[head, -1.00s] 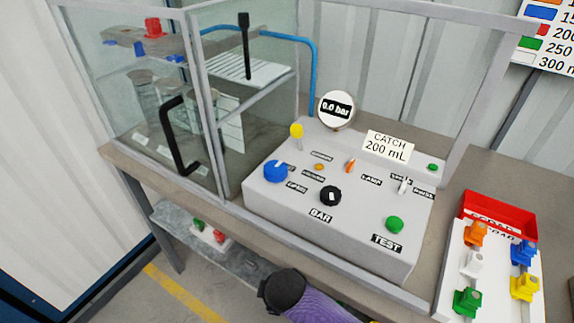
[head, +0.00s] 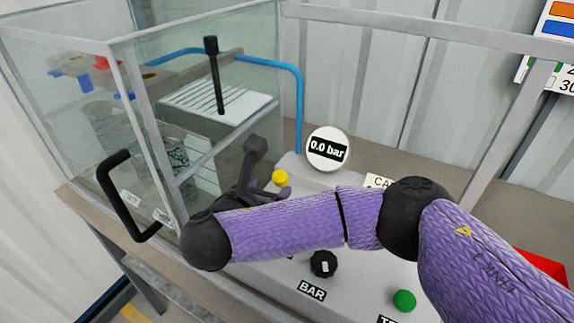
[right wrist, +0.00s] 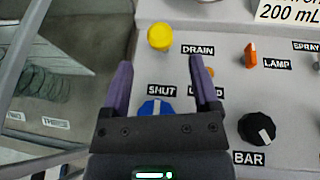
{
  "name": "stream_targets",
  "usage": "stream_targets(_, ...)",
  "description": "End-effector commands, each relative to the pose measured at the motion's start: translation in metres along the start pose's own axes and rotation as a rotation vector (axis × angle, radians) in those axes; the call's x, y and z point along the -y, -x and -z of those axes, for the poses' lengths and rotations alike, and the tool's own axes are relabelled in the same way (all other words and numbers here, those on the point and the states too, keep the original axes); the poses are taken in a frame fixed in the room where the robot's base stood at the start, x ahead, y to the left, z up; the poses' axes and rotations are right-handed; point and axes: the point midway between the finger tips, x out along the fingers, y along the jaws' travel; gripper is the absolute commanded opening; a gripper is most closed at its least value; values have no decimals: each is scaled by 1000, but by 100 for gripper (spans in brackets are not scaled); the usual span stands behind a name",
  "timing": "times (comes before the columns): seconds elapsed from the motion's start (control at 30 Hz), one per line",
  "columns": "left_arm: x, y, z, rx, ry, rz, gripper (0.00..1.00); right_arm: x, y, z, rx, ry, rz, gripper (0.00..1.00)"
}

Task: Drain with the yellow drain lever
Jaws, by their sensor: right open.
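The yellow drain lever (head: 281,178) stands at the back left of the grey control panel, and its round yellow top shows in the right wrist view (right wrist: 160,37) beside the DRAIN label. My right gripper (right wrist: 160,63) is open and empty. In the wrist view its two purple fingers point toward the yellow top, which appears just beyond and between the tips; I see no contact. In the head view the right gripper (head: 258,180) is beside the lever's left side, partly hidden by my own arm. My left gripper is out of view.
A blue knob (right wrist: 157,108) is partly behind my gripper's body. A black BAR knob (head: 323,264), an orange lamp switch (right wrist: 251,55) and a green TEST button (head: 404,300) share the panel. The gauge (head: 328,149) reads 0.0 bar. A glass cabinet with a black handle (head: 122,200) stands left.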

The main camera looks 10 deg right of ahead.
Motion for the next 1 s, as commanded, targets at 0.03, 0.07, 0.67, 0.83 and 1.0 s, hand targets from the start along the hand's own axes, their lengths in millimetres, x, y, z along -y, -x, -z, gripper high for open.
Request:
stream_targets(0.03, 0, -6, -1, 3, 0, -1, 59, 1, -11, 3, 0, 0, 4, 78)
stream_targets(0.07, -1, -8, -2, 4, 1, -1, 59, 1, -18, 4, -1, -1, 5, 78)
stream_targets(0.67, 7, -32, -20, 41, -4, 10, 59, 0, -92, 2, -5, -5, -3, 78)
stream_targets(0.83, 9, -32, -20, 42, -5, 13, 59, 0, -92, 2, -5, -6, -3, 54)
stream_targets(1.0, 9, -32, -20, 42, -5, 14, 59, 0, -91, 2, -6, -6, -3, 18)
